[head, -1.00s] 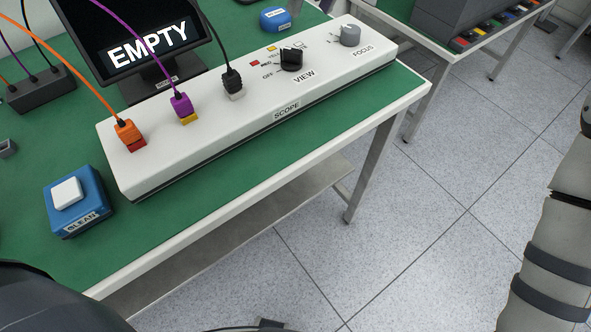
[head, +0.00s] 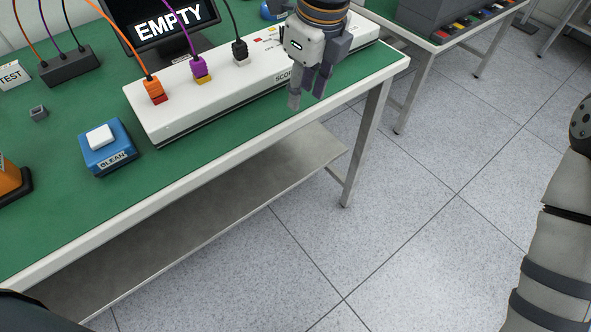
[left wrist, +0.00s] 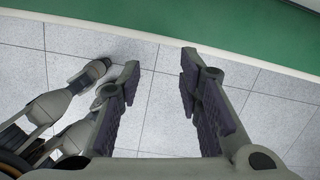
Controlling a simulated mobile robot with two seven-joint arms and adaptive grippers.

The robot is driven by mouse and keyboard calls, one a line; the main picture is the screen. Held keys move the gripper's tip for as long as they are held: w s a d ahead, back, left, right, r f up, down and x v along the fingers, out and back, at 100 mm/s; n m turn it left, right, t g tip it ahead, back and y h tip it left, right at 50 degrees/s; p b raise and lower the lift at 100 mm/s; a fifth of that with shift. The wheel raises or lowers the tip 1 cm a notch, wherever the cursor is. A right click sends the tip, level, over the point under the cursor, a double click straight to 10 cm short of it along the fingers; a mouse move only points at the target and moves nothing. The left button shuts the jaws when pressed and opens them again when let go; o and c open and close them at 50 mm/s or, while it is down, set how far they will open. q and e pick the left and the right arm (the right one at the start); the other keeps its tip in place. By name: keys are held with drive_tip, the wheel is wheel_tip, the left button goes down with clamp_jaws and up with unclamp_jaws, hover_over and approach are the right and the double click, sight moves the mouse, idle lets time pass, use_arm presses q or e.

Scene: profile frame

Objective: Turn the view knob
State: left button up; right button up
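The white scope box (head: 226,96) lies along the green table, with orange, purple and black plugs in its top. The view knob is hidden in the head view, behind my left gripper (head: 307,97). My left gripper hangs over the right part of the scope, near its front edge, fingers pointing down. In the left wrist view my left gripper (left wrist: 156,72) has its two fingers well apart with nothing between them. That view shows floor and a green table strip, but no knob. My right arm shows at the right edge of the head view; its gripper is out of view.
A monitor (head: 176,24) reading EMPTY stands behind the scope. A blue CLEAN button box (head: 108,157) sits on the table (head: 215,141) in front of the scope's left end. A dark socket block (head: 70,66) with cables is at the left. Floor is clear beyond the table's edge.

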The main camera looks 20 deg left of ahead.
use_arm(q)
drive_tip(key=s+f+n+g+h, duration=0.1)
drive_tip(key=s+f+n+h, duration=0.1)
drive_tip(key=s+f+n, duration=0.2)
drive_tip(key=s+f, duration=0.3)
drive_tip(key=f, duration=0.5)
drive_tip(key=shift+s+d+f+n+g, duration=0.2)
drive_tip(key=shift+s+f+n+g, duration=0.1)
drive_tip(key=shift+g, duration=0.1)
use_arm(e)
drive_tip(key=shift+s+f, duration=0.1)
drive_tip(key=shift+s, duration=0.25)
